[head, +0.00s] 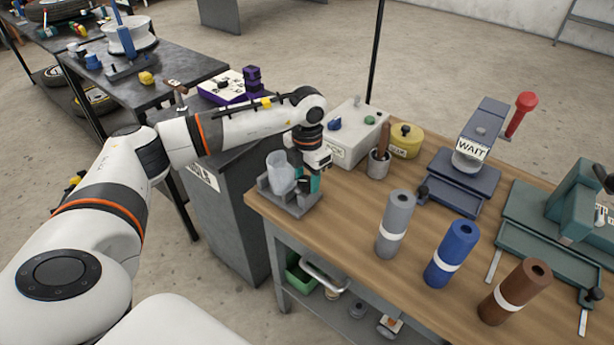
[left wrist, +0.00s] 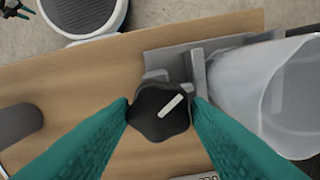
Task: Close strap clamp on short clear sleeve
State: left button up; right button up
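The short clear sleeve (head: 281,173) stands in a grey clamp fixture (head: 297,207) at the near left corner of the wooden workbench. In the left wrist view, the clear sleeve (left wrist: 285,95) is at the right, beside the grey fixture (left wrist: 205,62). A black lobed knob (left wrist: 160,112) with a white pointer line is on the fixture's side. My left gripper (head: 315,184) is at the fixture, just right of the sleeve. Its teal fingers (left wrist: 160,108) press on both sides of the knob. The strap itself cannot be made out. My right gripper is not in view.
Grey (head: 396,224), blue (head: 452,254) and brown (head: 515,290) cylinders stand at the front of the bench. Behind are a light box (head: 352,135), a cup (head: 378,164), a yellow tin (head: 405,142) and a press labelled WAIT (head: 470,152). A grey cabinet (head: 222,205) stands left.

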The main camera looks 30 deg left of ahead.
aim_at(307, 181)
pick_arm(q)
jog(key=shift+o, duration=1.4)
notch_tip(307, 181, up, 12)
jog(key=b, duration=0.1)
